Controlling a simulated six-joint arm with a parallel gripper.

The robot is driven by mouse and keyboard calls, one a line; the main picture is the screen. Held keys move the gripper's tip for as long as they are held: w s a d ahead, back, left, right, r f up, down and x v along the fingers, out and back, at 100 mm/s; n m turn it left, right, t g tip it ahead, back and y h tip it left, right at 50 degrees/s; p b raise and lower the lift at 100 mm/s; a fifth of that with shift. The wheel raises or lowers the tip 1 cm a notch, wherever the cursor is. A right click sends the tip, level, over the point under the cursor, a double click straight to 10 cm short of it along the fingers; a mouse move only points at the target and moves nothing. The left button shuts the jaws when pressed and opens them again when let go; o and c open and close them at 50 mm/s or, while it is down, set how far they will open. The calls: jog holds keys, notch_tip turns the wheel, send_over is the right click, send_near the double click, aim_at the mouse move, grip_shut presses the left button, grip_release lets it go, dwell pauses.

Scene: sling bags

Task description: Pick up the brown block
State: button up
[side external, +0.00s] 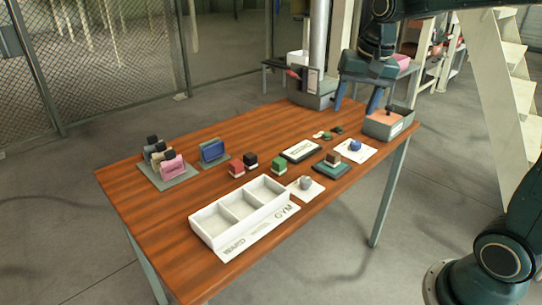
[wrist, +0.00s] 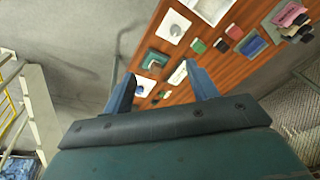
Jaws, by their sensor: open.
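The brown block (side external: 332,157) is small, with a tan top. It sits on a dark teal pad (side external: 330,171) near the right front of the wooden table. In the wrist view the teal pad (wrist: 159,54) lies beyond and between my fingers, with a small block on it that is hard to make out. My gripper (side external: 356,111) is open and empty, high above the right end of the table and apart from the block. In the wrist view its two blue fingers (wrist: 160,70) are spread wide.
A blue block (side external: 355,145) on white paper stands close behind the brown block. Green (side external: 279,164), black (side external: 251,161) and red (side external: 236,168) blocks are to the left. A white divided tray (side external: 205,228) stands in front; a grey bin (side external: 383,128) stands at the right end.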

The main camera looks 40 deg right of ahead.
jog(key=w+d+f+m+g, duration=0.1)
jog(key=w+d+f+m, duration=0.35)
jog(key=w+d, duration=0.3)
jog(key=m+g, duration=0.2)
jog(key=m, duration=0.2)
send_over(334, 152)
notch_tip(334, 152, down, 8)
jog(key=shift+s+f+y, duration=0.1)
jog(key=shift+f+y, duration=0.05)
jog(key=shift+y, duration=0.15)
jog(key=shift+f, duration=4.3)
jog(key=shift+f, duration=0.1)
jog(key=shift+a+f, duration=0.1)
jog(key=shift+f, duration=2.4)
jog(key=shift+c, duration=0.2)
